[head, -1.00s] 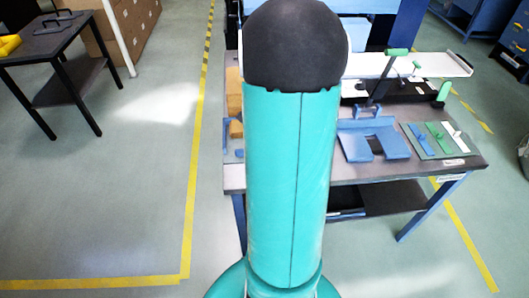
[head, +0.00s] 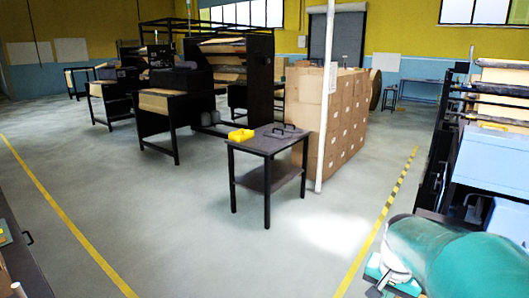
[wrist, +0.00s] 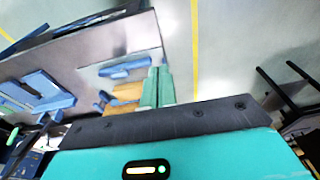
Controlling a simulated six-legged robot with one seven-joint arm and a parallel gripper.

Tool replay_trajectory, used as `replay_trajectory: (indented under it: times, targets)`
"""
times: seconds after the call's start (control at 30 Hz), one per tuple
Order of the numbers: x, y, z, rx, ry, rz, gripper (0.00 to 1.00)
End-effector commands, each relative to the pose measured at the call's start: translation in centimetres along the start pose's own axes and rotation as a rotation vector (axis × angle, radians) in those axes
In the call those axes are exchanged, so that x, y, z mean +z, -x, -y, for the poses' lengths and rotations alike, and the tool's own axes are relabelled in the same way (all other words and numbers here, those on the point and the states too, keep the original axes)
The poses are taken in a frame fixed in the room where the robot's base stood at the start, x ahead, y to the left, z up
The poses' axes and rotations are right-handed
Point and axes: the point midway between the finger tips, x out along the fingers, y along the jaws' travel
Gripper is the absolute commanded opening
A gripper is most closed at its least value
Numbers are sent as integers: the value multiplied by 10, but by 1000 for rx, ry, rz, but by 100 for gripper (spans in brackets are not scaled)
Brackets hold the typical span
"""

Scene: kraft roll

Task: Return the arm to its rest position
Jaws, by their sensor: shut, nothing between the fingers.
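My gripper (wrist: 157,85) shows in the wrist view, its two green fingers together with nothing between them. Its fingers appear over the edge of a dark-topped table (wrist: 130,30), beside some wooden blocks (wrist: 126,93); whether they touch anything is hard to tell. My teal arm (head: 470,262) fills the lower right corner of the head view. The gripper end of the arm does not show clearly there.
In the wrist view a blue fixture (wrist: 38,92) and a blue tray (wrist: 125,66) lie on the table. In the head view a small black table (head: 268,142) holds a yellow object (head: 241,135), beside stacked cartons (head: 342,120). The floor between is open.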

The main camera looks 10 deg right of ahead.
Motion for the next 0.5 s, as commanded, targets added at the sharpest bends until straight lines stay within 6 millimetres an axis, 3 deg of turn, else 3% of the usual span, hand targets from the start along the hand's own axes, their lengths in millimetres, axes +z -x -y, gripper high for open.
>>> replay_trajectory:
  times: [0.03, 0.2, 0.5]
  targets:
    - [13, 13, 14, -16, 63, -25, 0]
    - [56, 44, 47, -64, 258, -89, 0]
    - [137, 87, 79, -171, 594, -203, 0]
